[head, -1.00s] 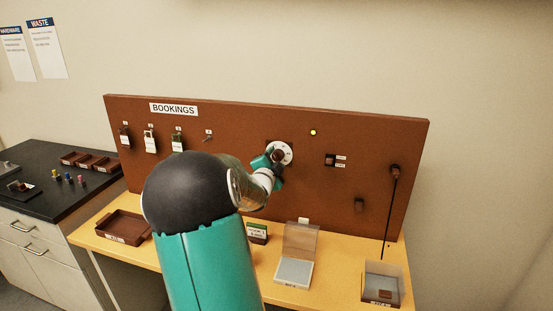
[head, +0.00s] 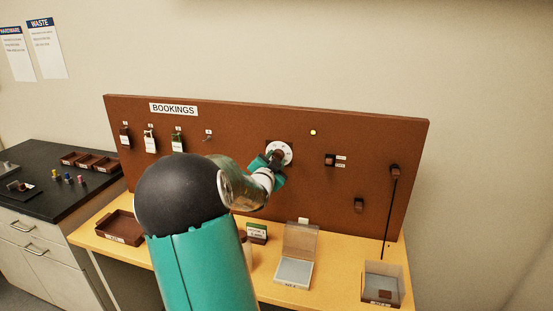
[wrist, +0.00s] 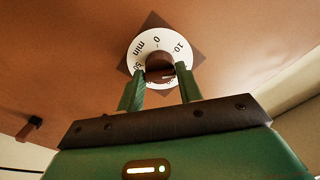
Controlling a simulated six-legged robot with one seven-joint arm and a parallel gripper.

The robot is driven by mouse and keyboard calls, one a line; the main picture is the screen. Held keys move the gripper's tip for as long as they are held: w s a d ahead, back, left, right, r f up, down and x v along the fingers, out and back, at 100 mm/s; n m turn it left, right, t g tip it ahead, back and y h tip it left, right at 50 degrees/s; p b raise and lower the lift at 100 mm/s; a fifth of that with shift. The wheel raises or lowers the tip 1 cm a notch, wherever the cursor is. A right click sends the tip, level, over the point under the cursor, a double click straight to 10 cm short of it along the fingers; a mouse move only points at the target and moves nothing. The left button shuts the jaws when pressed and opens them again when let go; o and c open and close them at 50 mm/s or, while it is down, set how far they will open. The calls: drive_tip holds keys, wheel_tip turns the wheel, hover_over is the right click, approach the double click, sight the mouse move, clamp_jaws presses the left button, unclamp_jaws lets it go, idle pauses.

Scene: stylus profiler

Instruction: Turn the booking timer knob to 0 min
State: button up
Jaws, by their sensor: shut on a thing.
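The booking timer is a white round dial (head: 286,147) on the brown board. In the wrist view the dial (wrist: 143,46) shows "0", "min" and "10" at its top, with other marks partly hidden by my fingers. Its brown knob (wrist: 160,66) is at the centre and also shows in the head view (head: 277,156). My gripper (wrist: 161,84) has its two green fingers on either side of the knob and is shut on it. In the head view my gripper (head: 272,163) reaches the knob from below. The knob's exact setting is hard to read.
On the yellow bench below are a brown tray (head: 122,226), a clear-lidded box (head: 294,270) and an open clear bin (head: 383,284).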

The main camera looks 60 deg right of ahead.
drive_tip(key=n, duration=0.3)
drive_tip(key=shift+n, duration=0.3)
drive_tip(key=shift+n, duration=3.5)
drive_tip(key=n, duration=0.6)
drive_tip(key=shift+n, duration=0.4)
drive_tip(key=o, duration=1.1)
